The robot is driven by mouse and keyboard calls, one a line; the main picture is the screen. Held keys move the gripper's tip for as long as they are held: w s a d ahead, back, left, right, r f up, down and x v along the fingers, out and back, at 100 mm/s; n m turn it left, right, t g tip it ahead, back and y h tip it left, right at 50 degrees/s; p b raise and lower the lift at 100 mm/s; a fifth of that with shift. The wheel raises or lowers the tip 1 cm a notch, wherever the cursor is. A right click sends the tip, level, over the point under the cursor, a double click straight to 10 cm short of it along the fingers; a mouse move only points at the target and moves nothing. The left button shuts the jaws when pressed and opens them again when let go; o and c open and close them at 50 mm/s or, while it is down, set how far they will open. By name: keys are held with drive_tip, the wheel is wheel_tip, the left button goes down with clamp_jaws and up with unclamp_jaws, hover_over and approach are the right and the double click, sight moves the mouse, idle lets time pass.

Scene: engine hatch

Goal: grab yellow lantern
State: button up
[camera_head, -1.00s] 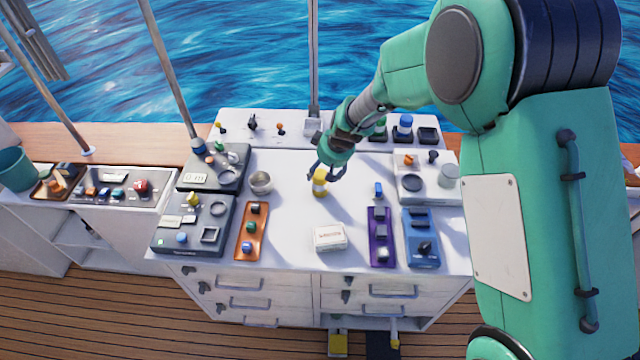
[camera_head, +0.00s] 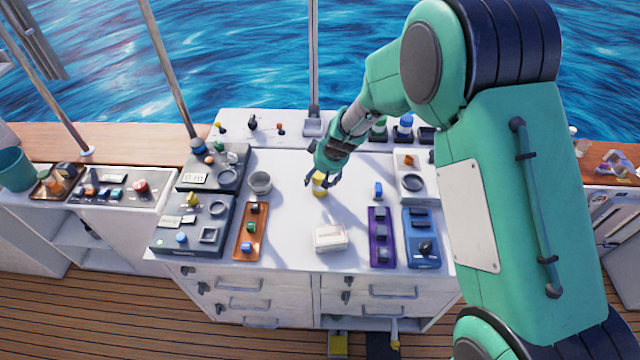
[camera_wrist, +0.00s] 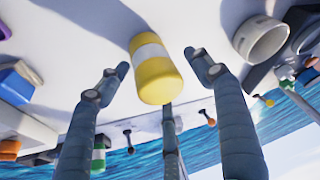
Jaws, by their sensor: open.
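The yellow lantern (camera_head: 320,184) stands on the white counter, toward its middle. It is a small yellow cylinder with a white band, and it also shows in the wrist view (camera_wrist: 153,68). My gripper (camera_head: 322,182) is right at the lantern, partly covering it from above and behind in the head view. In the wrist view my gripper (camera_wrist: 157,75) is open, with one finger to the left of the lantern, one to the right and a third below it. Gaps show between the lantern and the left and right fingers. Whether the lower finger touches it, I cannot tell.
A grey cup (camera_head: 260,183) stands left of the lantern. An orange tray (camera_head: 240,250), a white box (camera_head: 330,238), a purple tray (camera_head: 381,258) and a blue tray (camera_head: 422,262) lie nearer the front. The counter around the lantern is clear.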

drive_tip(key=c, duration=1.2)
drive_tip(key=shift+c, duration=0.2)
drive_tip(key=shift+r+p, duration=0.65)
drive_tip(key=shift+r, duration=4.35)
